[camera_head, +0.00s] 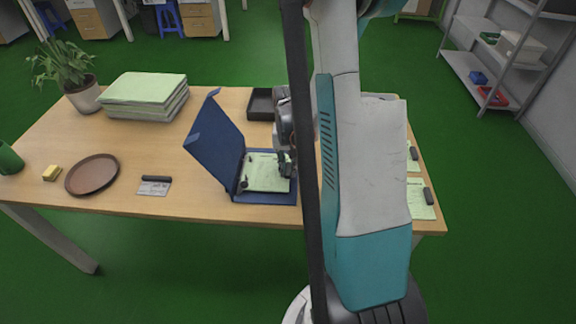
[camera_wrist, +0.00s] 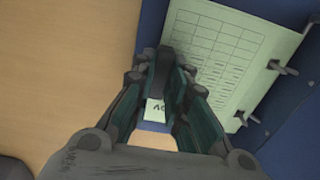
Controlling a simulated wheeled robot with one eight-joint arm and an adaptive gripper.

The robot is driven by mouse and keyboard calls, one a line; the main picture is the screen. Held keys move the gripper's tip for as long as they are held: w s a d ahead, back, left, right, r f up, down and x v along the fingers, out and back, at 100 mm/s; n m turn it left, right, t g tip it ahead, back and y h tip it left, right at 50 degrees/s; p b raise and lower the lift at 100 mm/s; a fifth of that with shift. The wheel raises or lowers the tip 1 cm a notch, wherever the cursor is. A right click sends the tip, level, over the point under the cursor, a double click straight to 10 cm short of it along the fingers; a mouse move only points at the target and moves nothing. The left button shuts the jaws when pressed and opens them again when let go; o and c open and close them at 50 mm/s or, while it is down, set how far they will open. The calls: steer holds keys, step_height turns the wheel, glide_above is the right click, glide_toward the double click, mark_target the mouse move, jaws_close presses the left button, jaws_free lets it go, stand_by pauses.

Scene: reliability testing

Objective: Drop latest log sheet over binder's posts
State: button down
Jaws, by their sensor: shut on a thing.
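The open blue binder (camera_head: 215,140) stands on the table with its cover raised on the left. A pale green log sheet (camera_head: 264,174) with a printed grid is at its base; it also shows in the wrist view (camera_wrist: 228,50). Two dark posts (camera_wrist: 284,68) (camera_wrist: 240,118) show at the sheet's edge; I cannot tell whether they pass through its holes. My gripper (camera_head: 285,164) is at the sheet's right side. In the wrist view its fingers (camera_wrist: 164,62) are shut at the sheet's opposite edge from the posts, on the sheet. A small pale label (camera_wrist: 155,109) shows between the fingers.
Further sheets with dark clips (camera_head: 421,200) lie right of my arm. A black tray (camera_head: 261,104) is behind the binder. Left are a paper stack (camera_head: 145,96), plant (camera_head: 80,85), brown plate (camera_head: 92,174), yellow block (camera_head: 51,173), green cup (camera_head: 9,158) and small card (camera_head: 154,188).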

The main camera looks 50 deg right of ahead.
steer(key=shift+f, duration=0.1)
steer(key=c, duration=1.5)
jaws_free()
step_height(320, 180, up, 12)
